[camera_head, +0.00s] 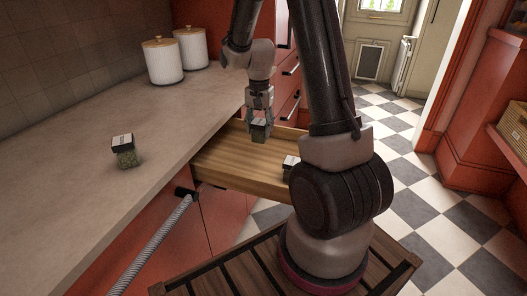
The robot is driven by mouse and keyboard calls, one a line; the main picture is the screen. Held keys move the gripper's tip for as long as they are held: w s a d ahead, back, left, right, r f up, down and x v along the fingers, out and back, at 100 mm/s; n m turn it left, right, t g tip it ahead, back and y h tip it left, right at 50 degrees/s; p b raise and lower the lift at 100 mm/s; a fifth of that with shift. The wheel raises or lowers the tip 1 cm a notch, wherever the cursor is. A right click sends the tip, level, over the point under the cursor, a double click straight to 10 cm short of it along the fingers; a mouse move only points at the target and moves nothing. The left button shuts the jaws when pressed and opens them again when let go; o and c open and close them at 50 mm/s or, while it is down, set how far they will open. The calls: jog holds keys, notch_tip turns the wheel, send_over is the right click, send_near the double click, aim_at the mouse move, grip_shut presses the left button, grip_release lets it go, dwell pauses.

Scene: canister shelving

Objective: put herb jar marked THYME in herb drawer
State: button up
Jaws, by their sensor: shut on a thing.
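My gripper (259,112) is shut on a small dark-lidded jar (259,131) and holds it over the open drawer (235,172). The label on the held jar is too small to read, so I cannot tell whether it is the THYME jar. The drawer is pulled out from the counter front, with a bare wooden bottom. Another jar with a black-and-white lid (290,162) shows at the drawer's right side, partly hidden by my arm.
Two white canisters with wooden lids (162,62) (192,48) stand at the back of the counter (75,180). Red cabinets flank the drawer. A wicker basket (514,130) sits on a shelf at the right. The checkered floor (430,200) beyond is clear.

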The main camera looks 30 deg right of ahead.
notch_tip(320, 180, down, 8)
jog(key=shift+d+f, duration=0.1)
dwell(0.4)
jog(key=o, duration=1)
jog(key=shift+o, duration=0.2)
